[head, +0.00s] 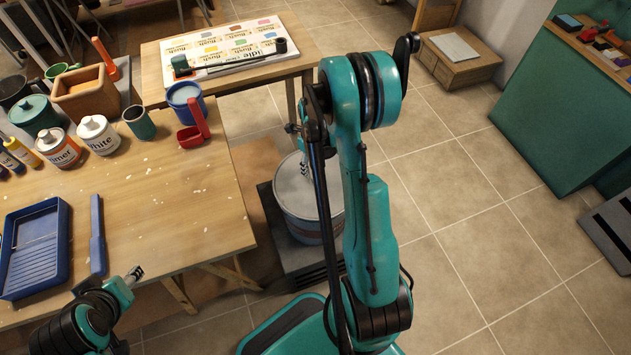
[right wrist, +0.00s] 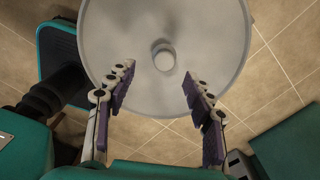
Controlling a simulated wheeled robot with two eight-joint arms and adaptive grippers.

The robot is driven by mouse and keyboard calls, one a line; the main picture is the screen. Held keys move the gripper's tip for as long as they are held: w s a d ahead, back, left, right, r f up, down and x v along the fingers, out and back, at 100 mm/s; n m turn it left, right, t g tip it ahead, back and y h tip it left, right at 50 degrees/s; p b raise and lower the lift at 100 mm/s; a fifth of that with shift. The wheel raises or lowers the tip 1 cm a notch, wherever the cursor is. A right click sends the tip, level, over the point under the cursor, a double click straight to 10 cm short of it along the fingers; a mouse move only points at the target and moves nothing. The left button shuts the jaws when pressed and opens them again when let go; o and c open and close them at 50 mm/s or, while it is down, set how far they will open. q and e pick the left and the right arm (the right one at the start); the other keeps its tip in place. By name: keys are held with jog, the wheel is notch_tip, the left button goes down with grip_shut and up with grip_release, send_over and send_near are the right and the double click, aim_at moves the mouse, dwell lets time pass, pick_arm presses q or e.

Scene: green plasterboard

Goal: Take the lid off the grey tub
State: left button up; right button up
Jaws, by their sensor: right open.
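The grey tub (head: 300,228) stands on a low dark platform beside the workbench, partly hidden behind my right arm in the head view. Its round grey lid (head: 291,187) is on top. In the right wrist view the lid (right wrist: 205,35) fills the upper middle, with a small round knob (right wrist: 163,56) at its centre. My right gripper (right wrist: 155,90) is open, its two purple-padded fingers apart, short of the knob in the picture, with nothing between them. My left gripper (head: 136,273) is at the bench's front edge; its jaws are too small to read.
The workbench (head: 180,220) at left holds a blue paint tray (head: 38,245), paint cans, a blue pot (head: 187,103) and a red-handled scoop (head: 195,130). A table with colour cards (head: 225,45) stands behind. Tiled floor (head: 480,240) is open at right.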

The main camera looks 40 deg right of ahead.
aim_at(316, 176)
jog(key=f, duration=0.2)
jog(key=f+b, duration=0.1)
jog(key=f, duration=0.1)
jog(key=f+b, duration=0.1)
jog(key=f, duration=0.1)
jog(key=shift+d+f, duration=0.2)
jog(key=shift+d, duration=0.2)
jog(key=shift+s+r, duration=0.1)
jog(key=c, duration=0.3)
grip_shut()
